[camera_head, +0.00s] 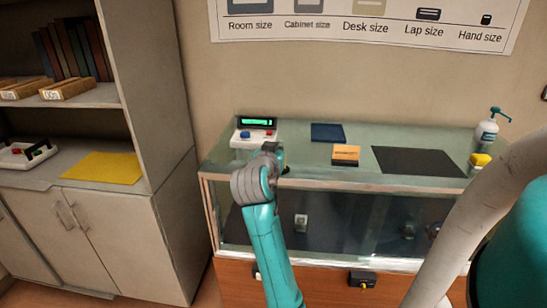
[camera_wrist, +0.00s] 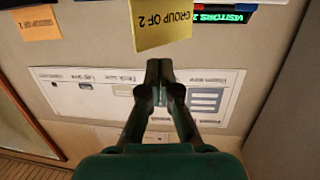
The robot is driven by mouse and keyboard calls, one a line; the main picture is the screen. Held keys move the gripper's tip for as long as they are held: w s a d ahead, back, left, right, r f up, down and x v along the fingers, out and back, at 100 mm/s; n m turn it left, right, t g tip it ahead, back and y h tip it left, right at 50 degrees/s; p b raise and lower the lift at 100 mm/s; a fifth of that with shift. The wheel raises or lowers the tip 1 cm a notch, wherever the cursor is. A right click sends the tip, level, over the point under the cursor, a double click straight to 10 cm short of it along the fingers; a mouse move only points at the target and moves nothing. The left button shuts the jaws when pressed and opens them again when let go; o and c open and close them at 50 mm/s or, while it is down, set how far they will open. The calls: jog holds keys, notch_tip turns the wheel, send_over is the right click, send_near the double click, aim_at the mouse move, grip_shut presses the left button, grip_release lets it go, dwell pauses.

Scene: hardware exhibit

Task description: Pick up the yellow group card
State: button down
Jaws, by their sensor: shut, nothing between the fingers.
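The yellow group card (camera_wrist: 163,24), printed "GROUP OF 2", shows at the top middle of the wrist view, just beyond my fingertips. I cannot make it out in the head view, where my wrist may hide it. My gripper (camera_wrist: 160,68) is shut and empty, its fingertips just short of the card in the picture; I cannot tell the real gap. In the head view my gripper (camera_head: 279,160) is over the left part of the glass counter (camera_head: 225,176), mostly hidden by my wrist.
An orange card (camera_head: 346,153) also shows in the wrist view (camera_wrist: 36,22). A counter device with a green display (camera_head: 256,124) stands left of my gripper.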

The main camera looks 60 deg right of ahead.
jog(key=shift+w+d+f, duration=0.1)
jog(key=shift+d+f, duration=0.05)
jog(key=shift+d, duration=0.35)
jog(key=shift+a+f, duration=0.1)
jog(key=shift+f, duration=0.7)
